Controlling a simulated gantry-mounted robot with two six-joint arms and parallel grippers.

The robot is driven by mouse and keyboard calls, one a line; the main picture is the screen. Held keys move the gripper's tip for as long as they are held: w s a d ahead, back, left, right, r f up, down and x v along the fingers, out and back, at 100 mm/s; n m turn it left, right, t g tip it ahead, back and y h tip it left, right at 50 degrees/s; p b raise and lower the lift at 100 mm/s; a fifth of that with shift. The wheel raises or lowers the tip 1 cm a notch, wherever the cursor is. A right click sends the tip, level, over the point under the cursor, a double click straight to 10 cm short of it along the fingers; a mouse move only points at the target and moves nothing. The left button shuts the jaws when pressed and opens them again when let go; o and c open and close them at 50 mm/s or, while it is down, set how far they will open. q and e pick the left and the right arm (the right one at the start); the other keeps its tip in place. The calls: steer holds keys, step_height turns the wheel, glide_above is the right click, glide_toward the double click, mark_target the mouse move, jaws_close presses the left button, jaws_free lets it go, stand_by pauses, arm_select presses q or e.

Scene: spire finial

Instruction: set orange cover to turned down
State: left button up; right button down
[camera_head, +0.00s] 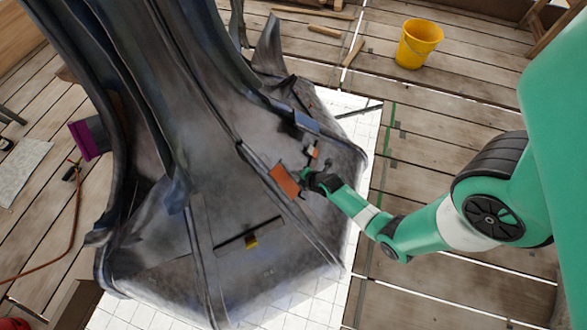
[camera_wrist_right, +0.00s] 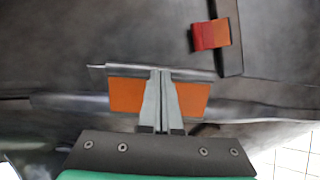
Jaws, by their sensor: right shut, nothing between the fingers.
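The orange cover (camera_head: 285,181) is a small flat rectangular flap on the dark grey spire finial (camera_head: 215,200). In the right wrist view the orange cover (camera_wrist_right: 126,95) hangs below a grey metal strip and shows on both sides of my fingers. My right gripper (camera_head: 308,177) is at the cover's right side in the head view. In the right wrist view its fingers (camera_wrist_right: 160,75) are shut with nothing between them, in front of the cover's middle and hiding it. I cannot tell whether they touch it. My left gripper is not in view.
A slot with a red and orange slider (camera_wrist_right: 211,35) is close by at upper right in the wrist view. A yellow bucket (camera_head: 418,43) stands on the plank floor.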

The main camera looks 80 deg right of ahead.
steer(key=s+d+p+v, duration=0.1)
steer(key=d+p+v, duration=0.1)
steer(key=p+v, duration=0.6)
steer(key=v, duration=0.5)
steer(key=shift+p, duration=0.4)
steer(key=shift+s+r, duration=0.1)
steer(key=shift+a, duration=0.15)
